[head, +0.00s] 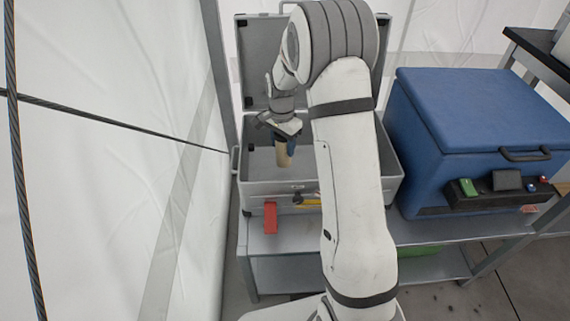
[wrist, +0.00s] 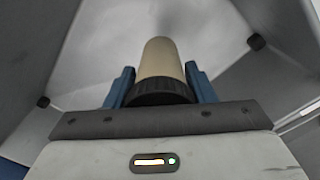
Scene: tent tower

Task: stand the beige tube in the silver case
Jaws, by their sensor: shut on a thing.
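The beige tube (wrist: 160,60) is between the blue fingers of my gripper (wrist: 160,88) in the wrist view, with its dark ribbed end nearest the palm. In the head view my gripper (head: 284,140) is shut on the tube (head: 282,153), which hangs roughly upright below it. The open silver case (head: 275,187) stands on a metal shelf with its lid raised at the back. The tube appears over or within the case's opening. I cannot tell whether its lower end touches the case floor. My arm hides the right part of the case.
A red block (head: 270,217) and a yellow-and-black item (head: 306,200) sit at the case's front. A large blue cooler (head: 470,115) stands close on the right, with a dark rack of small items (head: 505,188) before it. The tent wall and a dark cord are close on the left.

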